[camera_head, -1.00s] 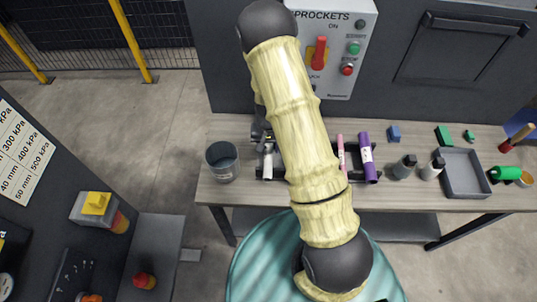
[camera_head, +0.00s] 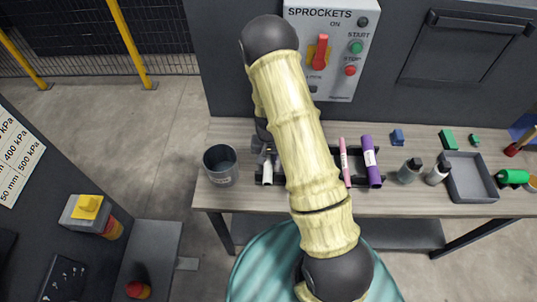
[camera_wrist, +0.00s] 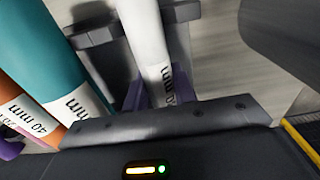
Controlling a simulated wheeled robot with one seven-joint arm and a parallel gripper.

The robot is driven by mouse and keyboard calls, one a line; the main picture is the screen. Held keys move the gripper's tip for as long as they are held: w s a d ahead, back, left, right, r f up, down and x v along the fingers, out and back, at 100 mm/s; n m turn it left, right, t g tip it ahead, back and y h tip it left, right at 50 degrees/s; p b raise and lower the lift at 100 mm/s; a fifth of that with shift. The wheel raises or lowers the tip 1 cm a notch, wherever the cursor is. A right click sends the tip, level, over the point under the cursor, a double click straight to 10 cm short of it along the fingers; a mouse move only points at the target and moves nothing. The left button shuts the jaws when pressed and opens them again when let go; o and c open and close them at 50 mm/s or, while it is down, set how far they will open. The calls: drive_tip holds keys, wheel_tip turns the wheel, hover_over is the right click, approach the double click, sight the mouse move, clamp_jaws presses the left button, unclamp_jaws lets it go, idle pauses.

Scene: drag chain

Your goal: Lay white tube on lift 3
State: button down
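A white tube (camera_head: 267,173) lies at the left end of a dark rack (camera_head: 356,184) on the bench. In the wrist view the white tube (camera_wrist: 146,38), with black lettering, runs down to my gripper (camera_wrist: 158,96), between small purple pieces. Whether these pieces press on it is unclear. In the head view my gripper (camera_head: 263,143) is at the tube's upper end, mostly behind my arm. Teal (camera_wrist: 45,45) and orange (camera_wrist: 22,110) tubes are beside it in the wrist view. No lift marked 3 can be made out.
Pink (camera_head: 344,162) and purple (camera_head: 371,162) tubes lie at the rack's right. A grey bucket (camera_head: 220,166) stands left of the white tube. Bottles (camera_head: 409,171) and a grey tray (camera_head: 470,178) are farther right. The sprockets control box (camera_head: 330,50) is behind the bench.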

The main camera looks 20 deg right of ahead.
drive_tip(key=shift+r+p, duration=2.3)
drive_tip(key=shift+r, duration=0.75)
drive_tip(key=shift+w+r, duration=0.15)
drive_tip(key=shift+w, duration=0.05)
drive_tip(key=w+r, duration=0.6)
drive_tip(key=r, duration=0.5)
drive_tip(key=shift+w+r, duration=0.15)
drive_tip(key=shift+r, duration=0.15)
